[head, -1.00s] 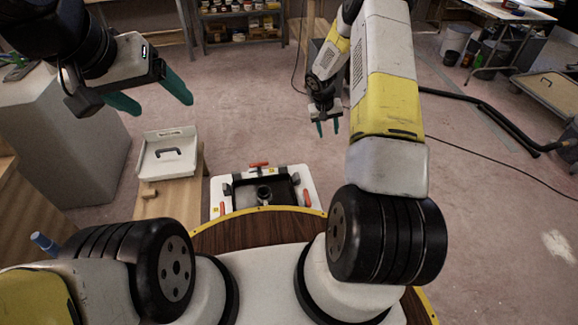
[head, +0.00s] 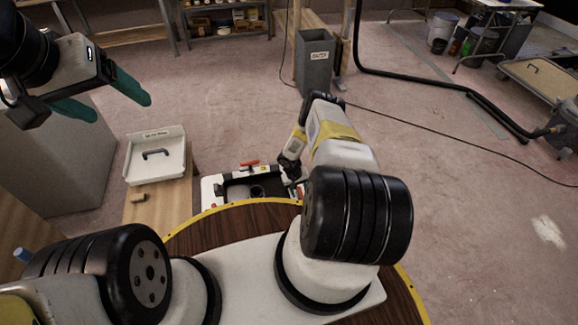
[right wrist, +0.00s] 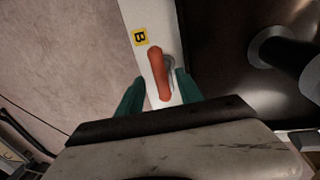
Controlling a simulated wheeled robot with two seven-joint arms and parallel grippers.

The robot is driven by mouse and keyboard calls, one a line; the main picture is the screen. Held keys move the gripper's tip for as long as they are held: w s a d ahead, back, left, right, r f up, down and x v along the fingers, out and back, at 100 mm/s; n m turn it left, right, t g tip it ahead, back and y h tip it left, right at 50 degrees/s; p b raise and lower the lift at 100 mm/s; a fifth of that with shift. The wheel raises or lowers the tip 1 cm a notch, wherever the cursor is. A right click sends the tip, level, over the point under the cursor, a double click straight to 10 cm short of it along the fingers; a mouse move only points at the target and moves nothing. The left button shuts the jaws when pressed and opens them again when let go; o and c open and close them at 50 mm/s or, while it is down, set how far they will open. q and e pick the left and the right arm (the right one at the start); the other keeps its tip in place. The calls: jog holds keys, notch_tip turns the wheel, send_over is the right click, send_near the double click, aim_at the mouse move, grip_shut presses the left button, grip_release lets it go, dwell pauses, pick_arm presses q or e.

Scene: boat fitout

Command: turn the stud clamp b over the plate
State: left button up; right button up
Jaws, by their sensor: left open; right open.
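Stud clamp b (right wrist: 157,72) shows in the right wrist view as an orange lever beside a yellow B label (right wrist: 140,37). The lever lies along the white frame (right wrist: 138,12), not over the dark plate (right wrist: 215,60) to its right. My right gripper (right wrist: 161,78) is open, with one green finger on each side of the lever; contact is not clear. In the head view my right gripper (head: 292,177) is at the fixture's right side and hides clamp b there. My left gripper (head: 122,108) is open and empty, high at the left.
Another orange clamp (head: 249,163) sits at the fixture's back edge. A dark round post (right wrist: 290,55) rises from the plate area. A white tray with a black handle (head: 155,175) stands on a wooden bench at the left. A grey bin (head: 314,65) stands behind.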

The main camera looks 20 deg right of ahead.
aim_at(300, 198)
jog(key=shift+d+f, duration=0.15)
jog(key=shift+f, duration=0.6)
jog(key=shift+d+f, duration=0.15)
jog(key=shift+f, duration=0.55)
jog(key=shift+c, duration=0.2)
grip_shut()
